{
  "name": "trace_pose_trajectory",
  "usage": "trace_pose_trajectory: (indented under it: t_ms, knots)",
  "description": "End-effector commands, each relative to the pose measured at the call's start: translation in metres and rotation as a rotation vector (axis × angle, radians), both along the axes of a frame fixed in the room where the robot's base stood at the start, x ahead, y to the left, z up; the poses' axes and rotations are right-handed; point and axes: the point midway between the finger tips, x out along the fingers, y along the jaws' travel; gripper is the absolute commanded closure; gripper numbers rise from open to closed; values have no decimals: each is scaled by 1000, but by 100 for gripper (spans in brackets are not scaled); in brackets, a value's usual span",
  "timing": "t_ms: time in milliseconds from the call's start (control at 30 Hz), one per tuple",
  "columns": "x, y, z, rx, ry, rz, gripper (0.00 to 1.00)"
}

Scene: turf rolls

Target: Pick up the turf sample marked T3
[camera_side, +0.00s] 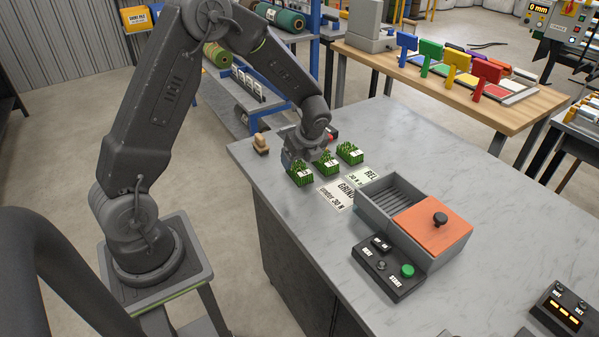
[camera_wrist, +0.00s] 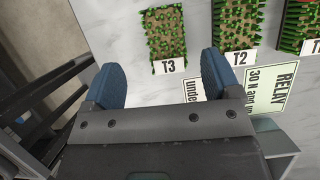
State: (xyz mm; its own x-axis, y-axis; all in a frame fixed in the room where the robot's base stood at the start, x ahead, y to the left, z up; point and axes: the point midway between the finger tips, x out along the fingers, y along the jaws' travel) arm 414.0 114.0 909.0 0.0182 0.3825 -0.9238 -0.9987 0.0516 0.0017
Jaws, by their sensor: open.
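The turf sample marked T3 (camera_wrist: 165,36) is a green, grassy block with a white label at its near edge in the wrist view. In the side view it is the nearest block (camera_side: 300,176) of the row. My gripper (camera_wrist: 166,72) is open, its two blue-padded fingers on either side of the T3 label's line, with the turf block ahead of the fingertips. Nothing is between the fingers. In the side view my gripper (camera_side: 293,160) hangs just over the T3 block, partly hiding it; I cannot tell whether they touch.
The T2 block (camera_wrist: 238,22) stands close beside T3, with a third block (camera_side: 349,154) beyond. Printed cards, one reading RELAY (camera_wrist: 270,92), lie on the grey worktop. A ribbed tray with an orange lid (camera_side: 432,226) and a button box (camera_side: 389,268) stand to the right.

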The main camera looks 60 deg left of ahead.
Motion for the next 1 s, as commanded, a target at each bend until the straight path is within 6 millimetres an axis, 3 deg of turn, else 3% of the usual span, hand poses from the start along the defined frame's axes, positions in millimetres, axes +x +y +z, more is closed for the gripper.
trace_pose_trajectory:
  t_ms: [233, 500, 833, 1000]
  knots:
    - [2, 6, -17, 0, 1, 1, 17]
    - [7, 17, -53, -1, 0, 2, 17]
    - [8, 19, -58, -1, -3, 1, 17]
    - [7, 19, -58, -1, -3, 1, 33]
